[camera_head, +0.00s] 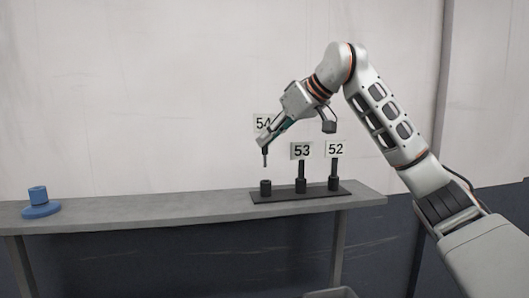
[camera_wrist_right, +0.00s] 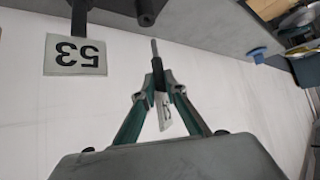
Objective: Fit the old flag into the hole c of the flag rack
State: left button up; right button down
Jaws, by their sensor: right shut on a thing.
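My right gripper (camera_head: 266,143) is shut on a flag marked 54 (camera_head: 261,122), whose label is partly hidden by the fingers. In the right wrist view, the fingers (camera_wrist_right: 162,84) pinch the dark shaft, and a thin grey pin sticks out beyond them. In the head view this pin points down, just above the left socket (camera_head: 265,186) of the dark flag rack (camera_head: 283,195), with a small gap between. Flag 53 (camera_head: 302,151) stands upright in the middle socket. Flag 52 (camera_head: 336,149) stands upright in the right socket. I see no hole letters. My left gripper is out of view.
The rack lies on a long grey shelf (camera_head: 150,211) against a pale wall. A blue stepped object (camera_head: 38,205) stands at the shelf's left end. The shelf between it and the rack is clear. Flag 53 is close beside the held flag.

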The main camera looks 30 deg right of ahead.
jog(key=shift+w+d+f+m+b, duration=0.1)
jog(key=shift+d+f+m+b, duration=0.1)
jog(key=shift+f+b, duration=0.6)
jog(key=shift+w+d+f+m+b, duration=0.1)
jog(key=shift+f+m+b, duration=0.1)
jog(key=shift+f+b, duration=0.6)
jog(key=shift+f, duration=0.1)
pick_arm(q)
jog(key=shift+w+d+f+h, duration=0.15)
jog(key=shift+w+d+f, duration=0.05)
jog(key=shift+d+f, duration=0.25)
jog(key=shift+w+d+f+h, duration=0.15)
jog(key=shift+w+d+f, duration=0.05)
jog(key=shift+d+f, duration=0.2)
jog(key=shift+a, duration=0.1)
pick_arm(e)
jog(key=shift+a, duration=0.1)
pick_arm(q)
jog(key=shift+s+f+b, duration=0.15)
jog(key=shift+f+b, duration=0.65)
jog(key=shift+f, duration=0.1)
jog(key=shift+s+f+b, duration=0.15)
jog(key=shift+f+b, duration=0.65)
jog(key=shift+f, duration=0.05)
pick_arm(e)
jog(key=shift+f, duration=2.05)
jog(key=c, duration=2)
grip_release()
